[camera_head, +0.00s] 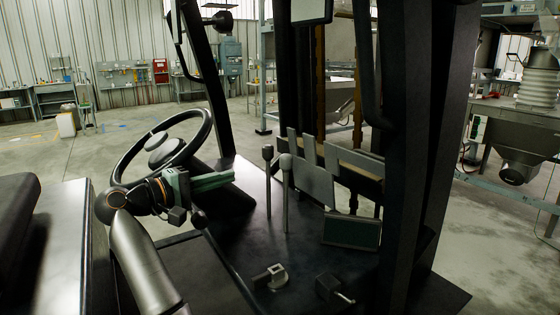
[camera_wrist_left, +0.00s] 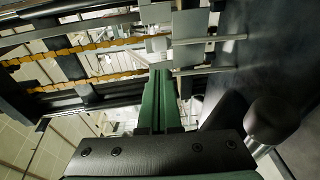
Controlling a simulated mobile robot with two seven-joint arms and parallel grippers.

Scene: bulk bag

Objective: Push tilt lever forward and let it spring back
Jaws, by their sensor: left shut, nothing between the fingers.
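A third, dark-knobbed lever (camera_head: 199,219) stands lower, close below my left wrist. I cannot tell which one is the tilt lever. My left gripper (camera_head: 231,177) is shut and empty, its green fingers pointing right toward the two upright levers, apparently short of them. My right gripper is out of view.
The steering wheel (camera_head: 163,146) is just behind my left wrist. A dark cab post (camera_head: 205,75) rises beyond it, and a thick mast post (camera_head: 425,150) stands at right.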

